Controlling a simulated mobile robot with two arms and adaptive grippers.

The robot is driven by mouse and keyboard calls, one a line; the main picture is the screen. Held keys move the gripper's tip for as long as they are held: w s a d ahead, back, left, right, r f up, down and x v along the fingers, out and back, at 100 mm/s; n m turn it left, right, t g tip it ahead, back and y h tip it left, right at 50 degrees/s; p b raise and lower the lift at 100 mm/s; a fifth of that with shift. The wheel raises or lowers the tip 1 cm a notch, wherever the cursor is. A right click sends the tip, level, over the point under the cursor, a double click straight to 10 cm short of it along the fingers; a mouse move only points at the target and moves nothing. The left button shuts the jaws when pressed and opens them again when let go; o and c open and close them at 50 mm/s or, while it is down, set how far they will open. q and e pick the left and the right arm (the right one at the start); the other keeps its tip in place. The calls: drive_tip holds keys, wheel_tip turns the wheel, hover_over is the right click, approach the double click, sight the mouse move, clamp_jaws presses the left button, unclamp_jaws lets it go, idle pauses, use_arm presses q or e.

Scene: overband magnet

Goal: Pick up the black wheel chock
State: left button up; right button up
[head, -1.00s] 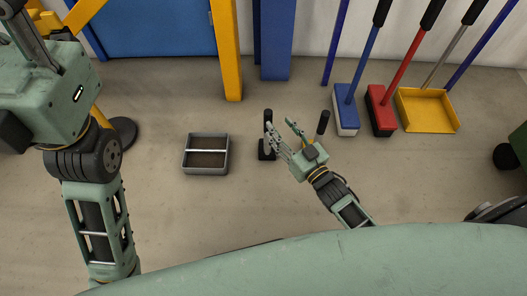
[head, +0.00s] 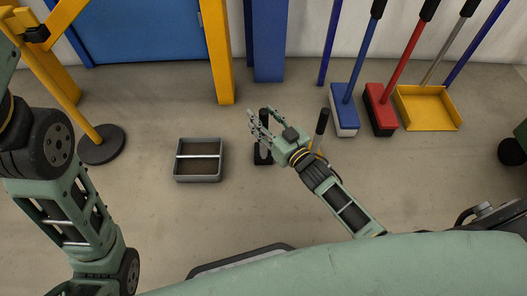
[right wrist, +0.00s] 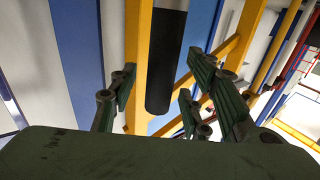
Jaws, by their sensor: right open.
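The black wheel chock (head: 262,156) appears to be the dark block with an upright handle on the floor, right of the grey tray. My right gripper (head: 257,122) covers part of it in the head view. In the right wrist view a black rounded bar (right wrist: 166,60), probably its handle, shows ahead between the open fingers (right wrist: 155,95); I cannot tell whether they touch it. My right gripper is open and holds nothing. My left arm shows at the left, but its gripper is out of the picture.
A grey two-compartment tray (head: 177,166) lies left of the chock. Another black upright handle (head: 322,121) stands just right of my right gripper. A blue broom (head: 343,110), red broom (head: 379,108) and yellow dustpan (head: 427,107) stand by the wall. A yellow post (head: 217,55) is behind.

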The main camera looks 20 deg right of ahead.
drive_tip(key=shift+c, duration=0.4)
clamp_jaws()
drive_tip(key=shift+r, duration=0.2)
drive_tip(key=shift+r, duration=0.1)
